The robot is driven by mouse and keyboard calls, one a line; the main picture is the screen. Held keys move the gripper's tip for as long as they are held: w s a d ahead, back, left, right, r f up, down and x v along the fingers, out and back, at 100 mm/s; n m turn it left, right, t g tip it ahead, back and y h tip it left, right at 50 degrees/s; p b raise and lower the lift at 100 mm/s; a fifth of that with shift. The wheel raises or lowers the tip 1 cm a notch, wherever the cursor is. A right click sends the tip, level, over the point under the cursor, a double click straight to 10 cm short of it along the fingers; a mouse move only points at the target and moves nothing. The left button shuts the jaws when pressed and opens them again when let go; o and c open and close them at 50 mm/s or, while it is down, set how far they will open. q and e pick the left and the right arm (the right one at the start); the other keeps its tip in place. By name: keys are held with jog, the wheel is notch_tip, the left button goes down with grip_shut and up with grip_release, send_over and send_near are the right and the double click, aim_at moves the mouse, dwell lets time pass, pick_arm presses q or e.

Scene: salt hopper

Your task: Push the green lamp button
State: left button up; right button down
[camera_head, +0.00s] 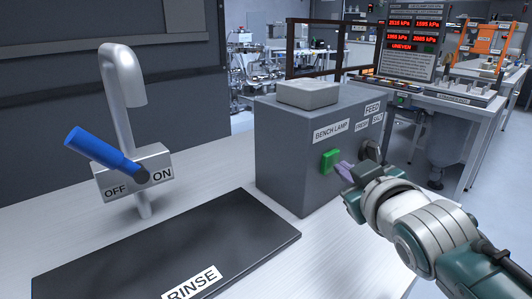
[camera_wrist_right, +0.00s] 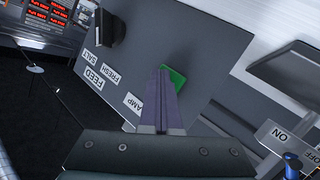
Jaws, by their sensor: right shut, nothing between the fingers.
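The green lamp button (camera_head: 330,160) is on the front face of a grey box (camera_head: 283,150), below a label reading BENCH LAMP. My right gripper (camera_head: 343,170) is shut and empty, its fingertips just right of and slightly below the button in the head view. In the right wrist view the green button (camera_wrist_right: 176,77) shows behind the shut fingertips (camera_wrist_right: 163,72), which cover part of it. I cannot tell whether the fingertips touch it. My left gripper is not in view.
A black knob (camera_wrist_right: 111,29) sits by the FEED, FRESH and SALT labels on the box. A tap (camera_head: 122,90) with a blue lever (camera_head: 98,150) and OFF/ON plate stands left. A dark RINSE panel (camera_head: 150,250) lies on the white bench. A gauge panel (camera_head: 413,40) stands behind.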

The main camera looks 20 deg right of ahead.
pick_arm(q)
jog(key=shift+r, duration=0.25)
pick_arm(e)
jog(key=shift+s+r, duration=0.1)
jog(key=shift+s, duration=0.1)
pick_arm(q)
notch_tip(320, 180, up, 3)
jog(key=p, duration=0.3)
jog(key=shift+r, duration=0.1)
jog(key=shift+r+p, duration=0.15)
jog(key=shift+p, duration=0.2)
pick_arm(e)
jog(key=s+d, duration=0.2)
jog(key=s, duration=0.3)
jog(key=shift+s+d, duration=0.25)
jog(key=shift+s, duration=0.05)
